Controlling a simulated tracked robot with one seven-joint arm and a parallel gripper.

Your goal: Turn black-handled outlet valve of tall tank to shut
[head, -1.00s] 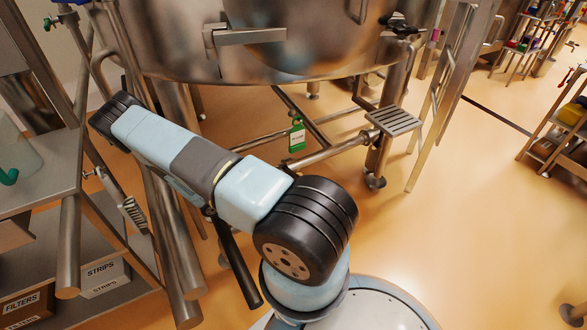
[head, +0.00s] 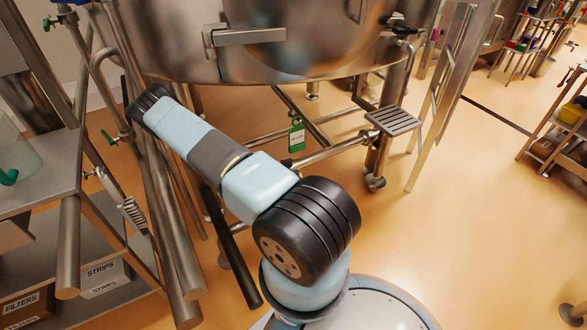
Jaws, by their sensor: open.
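A large steel tank (head: 180,50) fills the top of the head view; only its lower part shows. I cannot tell whether it is the tall tank. A small black handle-like part (head: 400,27) sits at its right side, too small to read as a valve or to give its position. A small dark piece (head: 287,163) shows on the pipe's left end, partly behind my arm. My arm reaches to the upper left; my gripper is not in view.
A steel shelf (head: 40,190) with boxes marked FILTERS and STRIPS stands at left, beside steel legs close to my arm. A step grate (head: 394,121) sticks out at centre right. The orange floor (head: 470,220) is open on the right.

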